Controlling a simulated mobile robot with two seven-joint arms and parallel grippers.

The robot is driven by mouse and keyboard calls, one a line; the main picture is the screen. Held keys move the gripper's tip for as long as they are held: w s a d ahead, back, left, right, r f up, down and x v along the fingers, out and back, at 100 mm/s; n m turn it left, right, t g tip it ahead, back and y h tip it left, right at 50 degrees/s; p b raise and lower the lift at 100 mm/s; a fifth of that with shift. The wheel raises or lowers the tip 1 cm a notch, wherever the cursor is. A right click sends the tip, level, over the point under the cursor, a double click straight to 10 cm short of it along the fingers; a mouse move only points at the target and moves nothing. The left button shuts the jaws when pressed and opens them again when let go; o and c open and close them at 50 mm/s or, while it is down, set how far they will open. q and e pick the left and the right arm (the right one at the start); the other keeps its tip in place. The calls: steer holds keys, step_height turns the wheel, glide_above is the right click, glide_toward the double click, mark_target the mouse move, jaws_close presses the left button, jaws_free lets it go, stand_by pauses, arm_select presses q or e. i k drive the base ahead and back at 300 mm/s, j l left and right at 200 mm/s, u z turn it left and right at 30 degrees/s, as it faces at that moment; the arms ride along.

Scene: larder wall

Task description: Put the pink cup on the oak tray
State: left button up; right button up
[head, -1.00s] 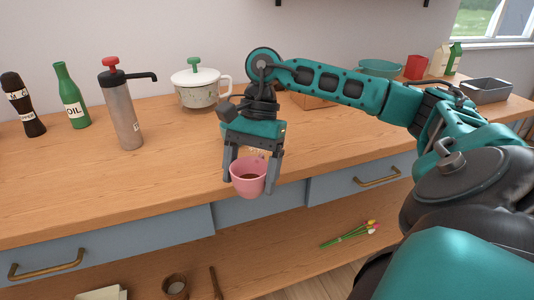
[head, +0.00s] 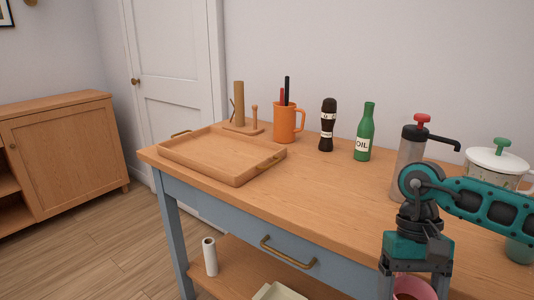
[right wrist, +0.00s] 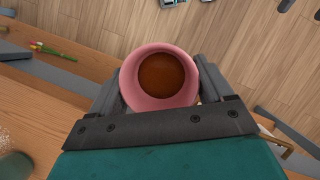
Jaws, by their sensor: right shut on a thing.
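The pink cup (head: 414,288) is at the bottom right of the head view, partly cut off by the frame edge. My right gripper (head: 415,282) is shut on it. In the right wrist view the pink cup (right wrist: 136,84) sits upright between the fingers of my right gripper (right wrist: 160,88), with brown contents inside. The cup is in front of the counter's edge, over the lower shelf and floor. The oak tray (head: 232,173) lies empty on the left end of the counter, with brass handles. My left gripper is not in view.
Behind the tray stand a wooden holder (head: 240,108) and an orange mug (head: 287,122) with pens. A pepper mill (head: 327,127), green oil bottle (head: 365,133), pump bottle (head: 410,160) and lidded pot (head: 494,165) line the back. The front middle counter (head: 320,200) is clear.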

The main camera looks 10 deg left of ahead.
mark_target(241, 160)
steer(key=i+j, duration=0.1)
steer(key=j, duration=0.3)
steer(key=i+j, duration=0.15)
steer(key=j, duration=0.3)
steer(key=i+j, duration=0.1)
steer(key=j, duration=0.3)
steer(key=i+j, duration=0.15)
steer(key=j, duration=0.3)
steer(key=i+j+u, duration=0.1)
steer(key=j, duration=0.3)
